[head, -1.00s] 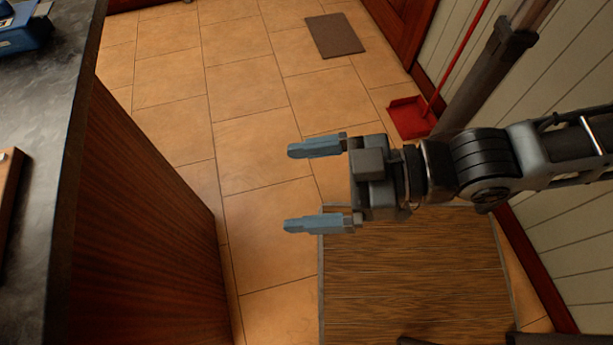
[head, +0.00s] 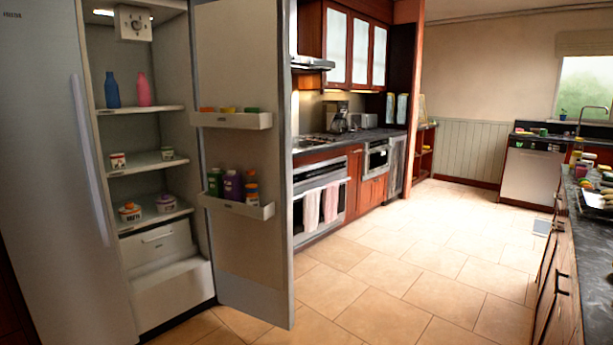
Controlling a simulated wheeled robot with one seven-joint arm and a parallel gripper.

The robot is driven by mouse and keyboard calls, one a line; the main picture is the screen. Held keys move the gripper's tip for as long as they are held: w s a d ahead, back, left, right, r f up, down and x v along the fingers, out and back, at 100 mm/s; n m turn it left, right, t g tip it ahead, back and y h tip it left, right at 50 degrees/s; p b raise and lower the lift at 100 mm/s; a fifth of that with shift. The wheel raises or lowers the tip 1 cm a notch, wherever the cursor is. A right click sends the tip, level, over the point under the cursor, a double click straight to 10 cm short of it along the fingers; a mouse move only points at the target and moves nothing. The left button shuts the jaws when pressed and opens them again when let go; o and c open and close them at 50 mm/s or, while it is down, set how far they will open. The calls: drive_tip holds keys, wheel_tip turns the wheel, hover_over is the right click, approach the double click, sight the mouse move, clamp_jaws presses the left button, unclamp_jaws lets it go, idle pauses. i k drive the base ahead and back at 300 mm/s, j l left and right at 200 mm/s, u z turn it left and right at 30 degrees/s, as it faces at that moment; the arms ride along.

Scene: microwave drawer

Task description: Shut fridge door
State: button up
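The fridge (head: 50,200) stands at the left of the head view. Its right-hand door (head: 245,258) is wide open and swung out toward me, with its inner side and two loaded door shelves showing. The shelves inside hold a blue bottle (head: 112,90), a pink bottle (head: 144,89) and small tubs (head: 131,211). The other fridge door, at the far left with a long vertical handle (head: 88,155), looks shut. My gripper is not in view.
Tiled floor (head: 400,265) is clear in front of the fridge and to the right. An oven (head: 318,215) with towels stands behind the open door. A dark counter with drawers (head: 570,260) runs along the right edge.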

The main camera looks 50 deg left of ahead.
sight(241, 48)
drive_tip(key=j+u, duration=0.1)
drive_tip(key=u, duration=0.8)
drive_tip(key=i+u, duration=0.15)
drive_tip(key=u, duration=0.35)
drive_tip(key=j+u, duration=0.1)
drive_tip(key=u, duration=0.35)
drive_tip(key=i+j+u, duration=0.1)
drive_tip(key=i, duration=1.6)
drive_tip(key=i+l+z, duration=0.1)
drive_tip(key=i+z, duration=0.7)
drive_tip(key=i+j+z, duration=0.15)
drive_tip(key=i+z, duration=0.25)
drive_tip(key=i+l+z, duration=0.2)
drive_tip(key=i+z, duration=0.3)
drive_tip(key=i, duration=0.15)
drive_tip(key=i+z, duration=0.45)
drive_tip(key=i, duration=0.2)
drive_tip(key=i+u, duration=0.25)
drive_tip(key=i, duration=0.7)
drive_tip(key=i+u, duration=0.25)
drive_tip(key=i, duration=0.7)
drive_tip(key=i+l, duration=0.1)
drive_tip(key=i, duration=0.4)
drive_tip(key=i+u, duration=0.1)
drive_tip(key=i, duration=0.35)
drive_tip(key=i+l, duration=0.15)
drive_tip(key=i, duration=0.35)
drive_tip(key=u, duration=4.1)
